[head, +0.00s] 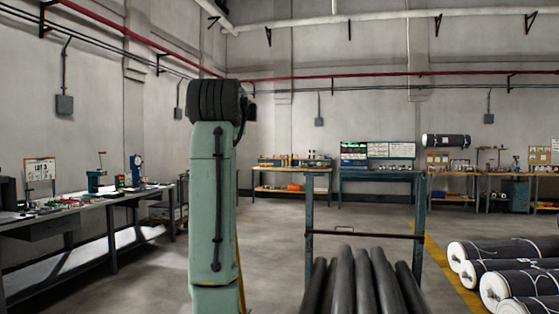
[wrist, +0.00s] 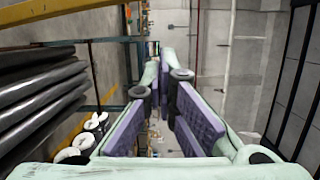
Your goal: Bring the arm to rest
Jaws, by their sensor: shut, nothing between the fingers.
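My green arm (head: 212,200) stands upright left of the middle in the head view, with a black joint at its top. The head view does not show my gripper. In the wrist view my gripper (wrist: 165,72) has purple pads on pale green fingers; it is shut and holds nothing. Several dark grey rolls (head: 345,285) lie side by side in a blue-green rack (head: 420,215) at the lower middle of the head view. The rolls also show at the left of the wrist view (wrist: 40,95), apart from the fingers.
A long workbench (head: 90,203) with tools runs along the left wall. More benches (head: 375,176) line the back wall. Several dark rolls with white ends (head: 497,290) lie on the floor at the right. Open floor (head: 270,235) shows between my arm and the back benches.

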